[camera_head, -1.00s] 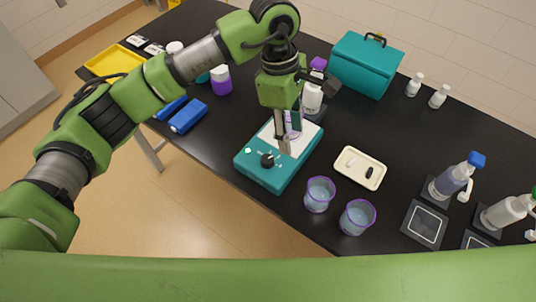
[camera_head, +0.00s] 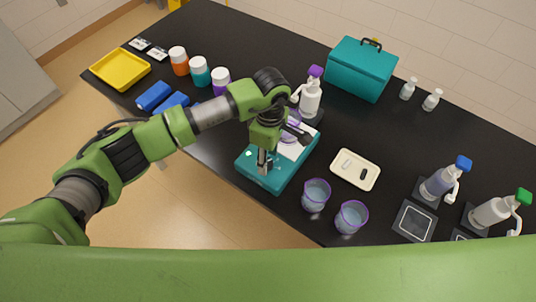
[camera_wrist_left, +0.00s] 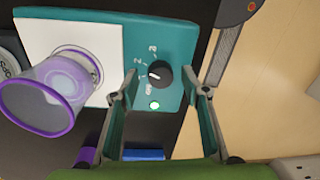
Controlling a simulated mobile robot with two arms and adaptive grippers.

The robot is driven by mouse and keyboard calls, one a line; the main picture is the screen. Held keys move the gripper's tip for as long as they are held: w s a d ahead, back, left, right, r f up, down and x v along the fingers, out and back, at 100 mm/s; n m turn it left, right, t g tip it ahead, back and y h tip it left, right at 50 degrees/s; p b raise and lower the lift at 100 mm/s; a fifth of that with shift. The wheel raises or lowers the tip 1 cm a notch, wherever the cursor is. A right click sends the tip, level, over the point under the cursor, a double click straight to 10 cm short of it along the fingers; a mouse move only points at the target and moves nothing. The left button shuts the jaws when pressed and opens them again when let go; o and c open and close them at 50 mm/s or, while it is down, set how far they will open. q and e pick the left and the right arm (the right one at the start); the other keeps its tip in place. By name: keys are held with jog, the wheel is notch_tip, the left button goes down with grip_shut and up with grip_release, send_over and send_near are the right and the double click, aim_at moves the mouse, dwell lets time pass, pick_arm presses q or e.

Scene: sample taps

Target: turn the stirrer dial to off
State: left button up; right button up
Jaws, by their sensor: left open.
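The teal stirrer (camera_head: 262,180) with a white top plate stands on the black bench; it also shows in the left wrist view (camera_wrist_left: 178,40). Its black dial (camera_wrist_left: 158,74) has a white pointer mark and printed labels beside it. A small green light (camera_wrist_left: 154,104) is lit near the dial. A purple-rimmed beaker (camera_wrist_left: 45,95) stands on the white plate. My left gripper (camera_head: 265,165) is over the stirrer's front and hides the dial in the head view. In the wrist view my left gripper (camera_wrist_left: 168,92) is open, fingers either side of the dial; contact is unclear. My right gripper is not visible.
Two purple-rimmed beakers (camera_head: 315,195) and a cream tray (camera_head: 356,170) stand right of the stirrer. A purple-capped bottle (camera_head: 311,97) stands behind it. Blue blocks (camera_head: 154,95) lie to the left. The bench's front edge runs close by the stirrer.

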pick_arm(q)
jog(key=shift+f, duration=0.45)
jog(key=shift+c, duration=0.2)
jog(key=c, duration=1)
jog(key=shift+c, duration=0.2)
